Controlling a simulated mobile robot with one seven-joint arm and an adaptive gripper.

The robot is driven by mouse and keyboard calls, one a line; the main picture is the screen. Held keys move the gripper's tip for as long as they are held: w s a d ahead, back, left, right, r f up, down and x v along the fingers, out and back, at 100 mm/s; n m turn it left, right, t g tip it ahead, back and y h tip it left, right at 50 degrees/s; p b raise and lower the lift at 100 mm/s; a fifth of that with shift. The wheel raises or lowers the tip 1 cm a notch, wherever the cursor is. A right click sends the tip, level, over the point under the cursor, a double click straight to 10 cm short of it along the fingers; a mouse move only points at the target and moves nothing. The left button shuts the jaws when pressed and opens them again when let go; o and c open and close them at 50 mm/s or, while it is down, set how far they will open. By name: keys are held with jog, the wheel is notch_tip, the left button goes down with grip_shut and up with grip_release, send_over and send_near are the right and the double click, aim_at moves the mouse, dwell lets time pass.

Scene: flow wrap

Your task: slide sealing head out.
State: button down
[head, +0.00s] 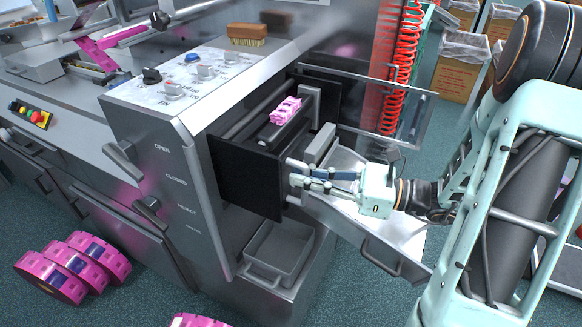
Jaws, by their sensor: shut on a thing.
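A crumpled pink piece (285,110) lies on the dark bar behind the plate. My gripper (293,175) reaches in from the right, with its fingers at the right edge of the black plate. It is shut on a part there, seemingly the sealing head's handle, which the fingers mostly hide. How far the head stands out of the bay is hard to tell.
A clear door (385,105) stands open behind my gripper, near a red coiled hose (397,85). A grey bin (280,250) sits below the bay. A brush (247,35) lies on top of the machine. Levers (122,158) stick out at left. Pink rolls (75,265) stand on the floor.

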jog(key=shift+s+d, duration=0.15)
jog(key=shift+d, duration=0.1)
jog(key=shift+f, duration=0.1)
jog(key=c, duration=2)
grip_release()
jog(key=shift+s+d, duration=0.1)
jog(key=shift+d, duration=0.1)
jog(key=shift+c, duration=0.2)
jog(key=shift+o, duration=0.4)
jog(key=v, duration=1.2)
jog(key=shift+a, duration=0.2)
